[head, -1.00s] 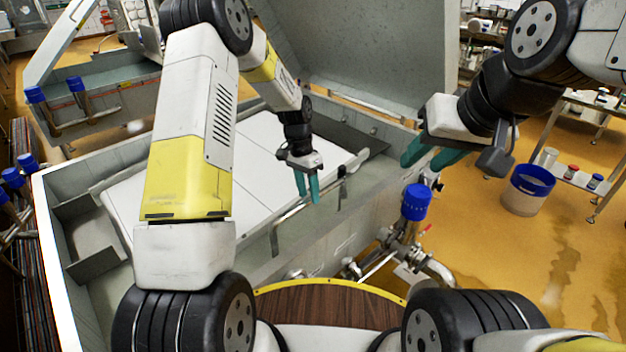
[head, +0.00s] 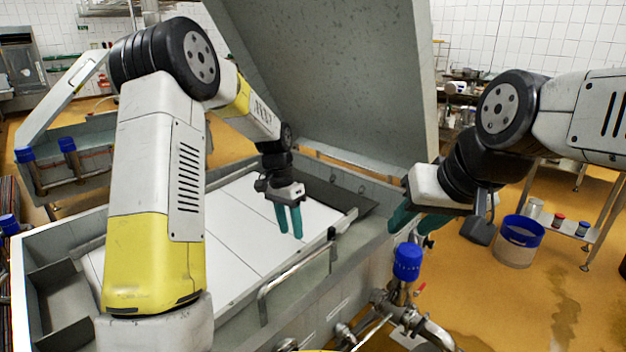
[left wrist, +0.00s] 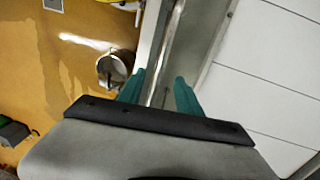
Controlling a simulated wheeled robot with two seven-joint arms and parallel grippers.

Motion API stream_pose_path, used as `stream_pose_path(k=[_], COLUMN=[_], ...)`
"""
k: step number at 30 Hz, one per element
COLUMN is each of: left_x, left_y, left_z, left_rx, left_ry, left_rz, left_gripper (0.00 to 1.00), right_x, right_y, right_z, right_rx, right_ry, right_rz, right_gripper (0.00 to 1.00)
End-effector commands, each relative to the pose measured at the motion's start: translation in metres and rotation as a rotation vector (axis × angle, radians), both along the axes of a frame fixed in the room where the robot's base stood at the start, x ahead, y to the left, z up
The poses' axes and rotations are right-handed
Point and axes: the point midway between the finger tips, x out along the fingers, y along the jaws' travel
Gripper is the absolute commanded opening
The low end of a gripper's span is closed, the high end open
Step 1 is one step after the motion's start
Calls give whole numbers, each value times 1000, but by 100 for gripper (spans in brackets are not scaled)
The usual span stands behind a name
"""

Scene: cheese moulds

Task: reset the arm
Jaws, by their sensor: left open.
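My left gripper (head: 289,221) hangs with its green fingers pointing down over the near right part of the open vat, above the white slabs. Its fingers are apart with nothing between them, and they also show in the left wrist view (left wrist: 159,88). My right gripper (head: 403,221) is at the right, above the floor side of the vat and near the blue-capped valve. Its green fingers point down and left; I see no object in them, and how far apart they are is unclear.
The grey vat (head: 352,263) holds white slabs (head: 240,225) and has a metal rail (head: 290,275) on its side. A raised grey lid (head: 330,75) stands behind. A blue-capped valve (head: 408,262), a blue-rimmed bucket (head: 516,241) and a steel rack (head: 600,215) are at the right.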

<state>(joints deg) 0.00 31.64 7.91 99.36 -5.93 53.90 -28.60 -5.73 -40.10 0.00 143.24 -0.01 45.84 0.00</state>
Motion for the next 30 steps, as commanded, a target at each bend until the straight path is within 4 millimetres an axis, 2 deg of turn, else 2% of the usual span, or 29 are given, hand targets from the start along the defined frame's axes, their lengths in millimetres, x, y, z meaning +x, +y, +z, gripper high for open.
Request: stream_pose_path(k=[1, 6, 9, 15, 19, 24, 30], left_x=[-8, -47, -76, -139, -181, -226, -253], left_y=[4, 20, 27, 41, 48, 53, 55], left_z=[25, 92, 124, 171, 189, 196, 195], left_rx=[5, 7, -2, -44, -87, -152, -201], left_ry=[-35, -135, -194, -306, -376, -446, -484], left_rz=[28, 152, 227, 378, 477, 585, 651], left_gripper=[41, 41, 41, 41, 41, 41, 41], right_x=[0, 0, 0, 0, 0, 0, 0], right_y=[0, 0, 0, 0, 0, 0, 0], right_z=[0, 0, 0, 0, 0, 0, 0], right_rx=[0, 0, 0, 0, 0, 0, 0], right_ry=[0, 0, 0, 0, 0, 0, 0], right_rz=[0, 0, 0, 0, 0, 0, 0], right_gripper=[38, 38, 38, 38, 38, 38, 38])
